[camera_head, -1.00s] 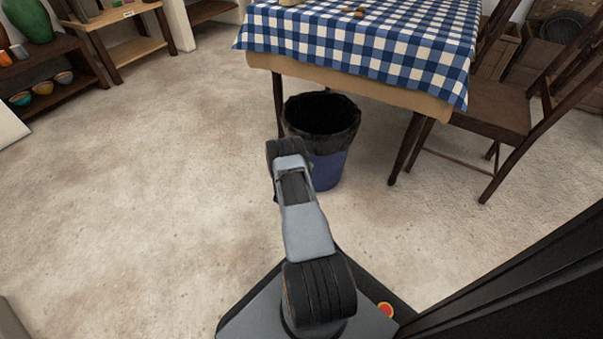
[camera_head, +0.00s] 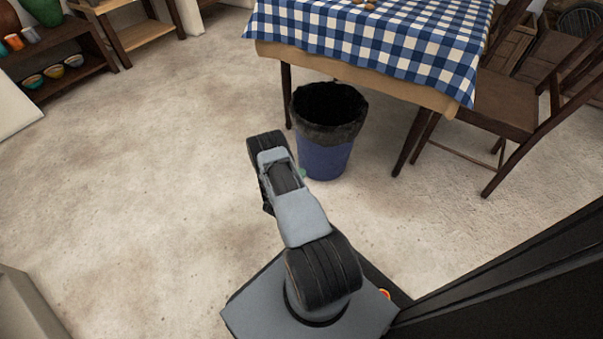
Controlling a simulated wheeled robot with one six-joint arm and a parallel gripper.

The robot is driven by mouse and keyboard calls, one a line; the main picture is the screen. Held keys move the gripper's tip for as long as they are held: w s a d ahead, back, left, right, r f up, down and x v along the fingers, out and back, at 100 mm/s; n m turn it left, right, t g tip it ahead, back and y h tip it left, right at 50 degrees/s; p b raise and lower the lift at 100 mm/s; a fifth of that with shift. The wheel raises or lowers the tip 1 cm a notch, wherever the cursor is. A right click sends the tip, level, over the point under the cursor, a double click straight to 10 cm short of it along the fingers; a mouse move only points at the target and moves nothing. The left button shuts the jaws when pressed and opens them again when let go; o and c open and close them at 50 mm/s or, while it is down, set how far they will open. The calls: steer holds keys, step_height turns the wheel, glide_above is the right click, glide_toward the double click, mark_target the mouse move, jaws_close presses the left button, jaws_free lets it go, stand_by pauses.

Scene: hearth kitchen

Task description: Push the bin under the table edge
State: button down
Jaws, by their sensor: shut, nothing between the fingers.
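The bin (camera_head: 324,160) is blue with a black liner folded over its rim, and it stands upright on the floor. It is at the near edge of the table (camera_head: 345,72), between the two near legs. Its whole rim shows just below the table edge in the picture, with no part covered by the tabletop. A small green mark shows on its left side. My arm reaches up from the base, and its upper joint is left of the bin. My gripper is hidden behind the arm, so I cannot tell whether it touches the bin.
A wooden chair (camera_head: 505,105) stands right of the table. A dark table leg (camera_head: 410,145) is right of the bin, another (camera_head: 287,95) behind its left. Low shelves (camera_head: 70,75) stand at the far left. The floor (camera_head: 150,170) left of the bin is clear.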

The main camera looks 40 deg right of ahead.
steer(key=c, duration=1.7)
jaws_free()
steer(key=shift+c, duration=0.2)
steer(key=o, duration=0.5)
step_height(320, 180, up, 10)
steer(key=m+g, duration=0.4)
steer(key=m, duration=0.3)
steer(key=shift+w+r+m+g, duration=0.25)
steer(key=shift+w+m+g, duration=0.15)
steer(key=s+a+r+m+g+y, duration=0.3)
steer(key=a+r+m+g+y, duration=0.15)
steer(key=r+m, duration=0.75)
steer(key=s+a+r+m+t+y, duration=0.2)
steer(key=s+a+r+m+y, duration=0.1)
steer(key=a+m, duration=0.3)
steer(key=s+a+r+m+t+y, duration=0.3)
steer(key=a+r+m+y, duration=0.2)
steer(key=a, duration=0.6)
steer(key=s+a+r+m+t+y, duration=0.2)
steer(key=s+a+r+m+y, duration=0.2)
steer(key=a+m, duration=0.4)
steer(key=shift+a+r+t+y, duration=0.35)
steer(key=shift+r+y, duration=0.1)
steer(key=shift+r, duration=0.05)
steer(key=shift+d, duration=0.1)
